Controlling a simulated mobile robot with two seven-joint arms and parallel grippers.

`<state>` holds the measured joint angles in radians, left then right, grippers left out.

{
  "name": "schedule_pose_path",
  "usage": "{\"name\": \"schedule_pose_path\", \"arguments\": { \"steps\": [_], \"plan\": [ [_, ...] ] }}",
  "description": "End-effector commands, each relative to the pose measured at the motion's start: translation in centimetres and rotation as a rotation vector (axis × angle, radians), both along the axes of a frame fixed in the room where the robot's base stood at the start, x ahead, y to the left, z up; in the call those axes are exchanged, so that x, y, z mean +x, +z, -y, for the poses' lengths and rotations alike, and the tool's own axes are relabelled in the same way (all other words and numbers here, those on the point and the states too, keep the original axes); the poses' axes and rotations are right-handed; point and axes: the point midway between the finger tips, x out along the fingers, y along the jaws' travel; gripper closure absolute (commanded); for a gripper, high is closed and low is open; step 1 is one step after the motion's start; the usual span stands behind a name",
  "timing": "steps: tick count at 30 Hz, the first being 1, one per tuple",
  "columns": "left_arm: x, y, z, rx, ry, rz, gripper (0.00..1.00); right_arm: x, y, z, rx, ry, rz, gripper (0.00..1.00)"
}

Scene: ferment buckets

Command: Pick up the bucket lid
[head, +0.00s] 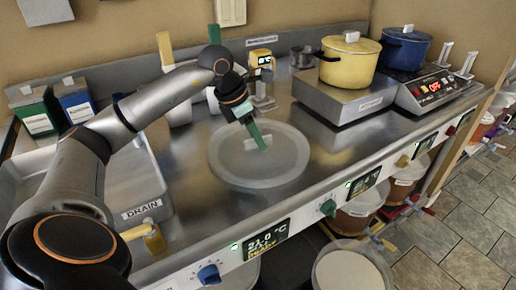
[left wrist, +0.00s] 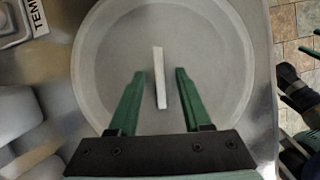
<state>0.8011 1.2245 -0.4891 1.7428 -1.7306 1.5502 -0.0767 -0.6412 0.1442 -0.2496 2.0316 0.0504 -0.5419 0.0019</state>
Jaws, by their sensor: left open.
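The bucket lid (head: 285,167) is a pale, translucent round disc lying flat on the steel counter in the head view. It fills the middle of the left wrist view (left wrist: 215,45), with a white bar handle (left wrist: 160,72) at its centre. My left gripper (head: 258,138) is over the lid, pointing down. In the left wrist view its two green fingers (left wrist: 160,74) are open, one on each side of the handle, with gaps on both sides. The height of the fingertips above the lid is hard to tell. At that view's right edge, a dark part with green pieces (left wrist: 303,82) seems to be my right gripper, cut off.
A sink tray (head: 130,190) marked DRAIN lies left of the lid. A yellow pot (head: 348,65) and a blue pot (head: 405,50) stand at the back right.

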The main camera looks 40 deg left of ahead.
Motion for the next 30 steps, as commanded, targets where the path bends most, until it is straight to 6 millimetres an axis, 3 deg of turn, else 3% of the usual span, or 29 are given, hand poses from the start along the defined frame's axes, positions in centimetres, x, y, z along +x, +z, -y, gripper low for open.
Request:
{"name": "schedule_pose_path", "arguments": {
  "steps": [3, 16, 30],
  "plan": [
    [0.0, 0.06, 0.0, 0.0, 0.0, 0.0, 0.52, 0.02, 0.01, 0.04, -0.001, 0.0, 0.0, 0.0],
    [-0.02, 0.11, -0.01, 0.0, 0.0, 0.001, 1.0, 0.14, 0.03, 0.07, -0.002, -0.001, 0.001, 0.0],
    [-0.02, 0.12, -0.01, 0.0, 0.0, 0.001, 1.0, 0.12, -0.03, 0.07, -0.002, -0.001, 0.0, 0.0]
  ]
}}
